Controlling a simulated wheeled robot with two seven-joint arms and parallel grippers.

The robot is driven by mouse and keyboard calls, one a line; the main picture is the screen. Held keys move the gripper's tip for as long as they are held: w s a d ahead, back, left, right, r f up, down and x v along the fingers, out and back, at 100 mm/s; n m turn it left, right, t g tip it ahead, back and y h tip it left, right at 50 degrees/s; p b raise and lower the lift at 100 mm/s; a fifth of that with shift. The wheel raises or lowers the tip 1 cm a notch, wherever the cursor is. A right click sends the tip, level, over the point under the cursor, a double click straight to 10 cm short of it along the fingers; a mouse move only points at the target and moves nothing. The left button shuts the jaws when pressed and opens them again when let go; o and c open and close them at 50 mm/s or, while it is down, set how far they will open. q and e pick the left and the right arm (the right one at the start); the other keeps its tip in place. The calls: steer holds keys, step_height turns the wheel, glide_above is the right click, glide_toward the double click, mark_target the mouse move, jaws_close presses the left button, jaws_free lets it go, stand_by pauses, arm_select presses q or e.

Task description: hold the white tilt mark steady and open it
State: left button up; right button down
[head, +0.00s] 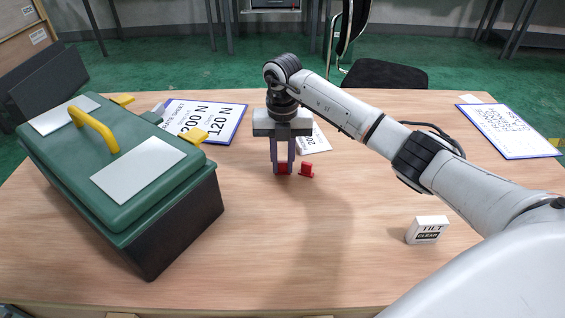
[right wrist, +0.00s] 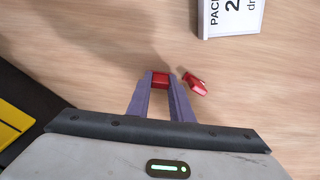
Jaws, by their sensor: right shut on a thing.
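The white tilt mark (head: 428,230) is a small block lettered TILT, with a dark CLEAR label, on the right front of the table. My right gripper (head: 283,170) is well to its left, pointing down at mid-table. It is shut on a small red piece (right wrist: 160,79), low over or at the tabletop; I cannot tell whether the piece touches the wood. A second red piece (head: 306,170) lies just right of the fingers and also shows in the right wrist view (right wrist: 195,84). The tilt mark is outside the wrist view. My left gripper is not in view.
A green and black toolbox (head: 190,215) with a yellow handle fills the left. Behind are a clipboard (head: 236,112) and a white printed box (right wrist: 232,16). Another clipboard (head: 512,132) lies at right. The front middle of the table is clear.

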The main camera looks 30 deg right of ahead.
mark_target(283, 162)
steer(key=shift+f, duration=0.2)
steer(key=c, duration=1.6)
jaws_free()
step_height(283, 162, up, 12)
steer(key=shift+r+p, duration=0.15)
steer(key=shift+p, duration=0.55)
